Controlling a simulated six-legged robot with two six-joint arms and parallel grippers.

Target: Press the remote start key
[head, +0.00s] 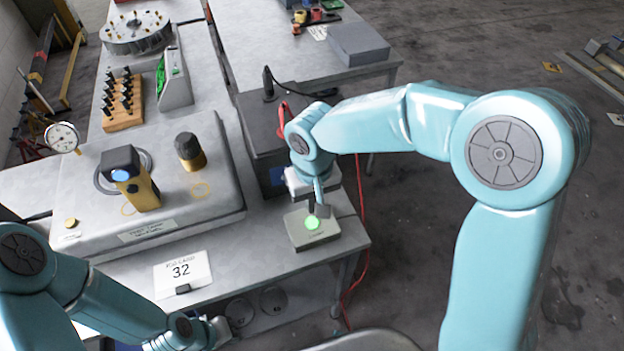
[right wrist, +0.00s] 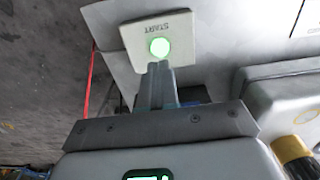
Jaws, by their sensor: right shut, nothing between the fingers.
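The remote start box is a small pale box (head: 328,236) at the right front corner of the bench in the head view. Its round start key (head: 312,222) glows green. In the right wrist view the box (right wrist: 134,38) reads START beside the lit key (right wrist: 159,47). My right gripper (head: 319,208) is shut and empty, with its tips right beside the key. The shut fingers (right wrist: 157,72) point at the key in the right wrist view; I cannot tell whether they touch it. My left gripper (head: 217,330) is low at the front; its fingers are too unclear to read.
A large grey housing (head: 215,215) on the bench carries a yellow device (head: 140,192) and a black-and-brass knob (head: 189,150). A card marked 32 (head: 182,272) stands at the front. A dark box (head: 262,122) stands behind the start box. A red cable (head: 364,240) hangs at the bench's right edge.

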